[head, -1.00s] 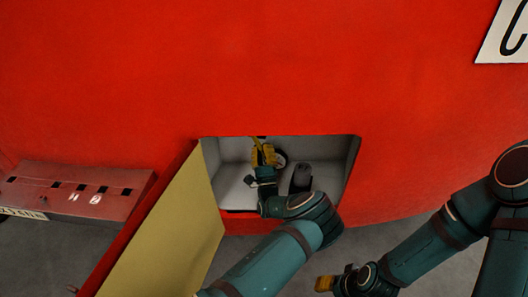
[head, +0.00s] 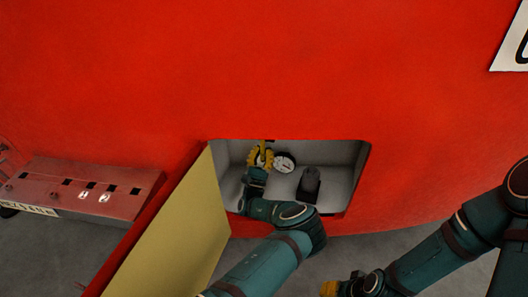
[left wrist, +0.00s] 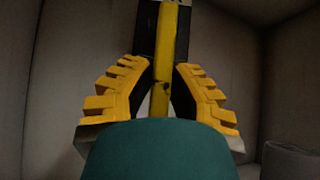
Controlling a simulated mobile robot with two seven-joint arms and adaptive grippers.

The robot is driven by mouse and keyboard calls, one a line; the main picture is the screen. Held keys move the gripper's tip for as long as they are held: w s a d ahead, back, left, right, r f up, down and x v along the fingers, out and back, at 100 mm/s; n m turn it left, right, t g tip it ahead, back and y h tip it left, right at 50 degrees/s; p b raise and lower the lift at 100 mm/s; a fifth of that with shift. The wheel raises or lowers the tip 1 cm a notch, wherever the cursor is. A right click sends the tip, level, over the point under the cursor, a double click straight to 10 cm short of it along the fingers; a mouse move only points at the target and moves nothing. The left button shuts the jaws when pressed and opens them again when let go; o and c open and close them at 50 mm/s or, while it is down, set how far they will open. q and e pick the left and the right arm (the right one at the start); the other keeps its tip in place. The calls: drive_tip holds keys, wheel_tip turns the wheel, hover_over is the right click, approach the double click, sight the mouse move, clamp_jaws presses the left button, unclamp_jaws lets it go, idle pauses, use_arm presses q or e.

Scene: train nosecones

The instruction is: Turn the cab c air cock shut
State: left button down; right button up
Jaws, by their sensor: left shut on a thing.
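The air cock's yellow handle (head: 263,145) is at the back of an open recess in the red cab side. In the left wrist view the handle (left wrist: 165,50) is a straight upright yellow bar in front of a dark block. My left gripper (head: 260,157) reaches into the recess. Its yellow ridged fingers (left wrist: 164,70) are shut on the handle, one on each side; they hide part of it in the head view. My right gripper (head: 330,288) is outside, low at the bottom edge, away from the recess; its jaw state is unclear.
A round white gauge (head: 285,162) is just right of the handle. A dark upright block (head: 309,184) stands farther right in the recess (head: 346,180). The yellow-faced door (head: 175,235) hangs open at left. A red box (head: 80,187) with dark slots is farther left.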

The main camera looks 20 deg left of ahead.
use_arm(q)
drive_tip(key=shift+r, duration=0.15)
drive_tip(key=c, duration=0.9)
unclamp_jaws()
drive_tip(key=shift+c, duration=0.2)
drive_tip(key=shift+f, duration=0.2)
drive_tip(key=shift+s+f, duration=0.2)
drive_tip(key=shift+s, duration=0.05)
drive_tip(key=s, duration=1.2)
drive_tip(key=shift+s+a, duration=0.15)
drive_tip(key=shift+a, duration=0.2)
drive_tip(key=shift+f, duration=0.15)
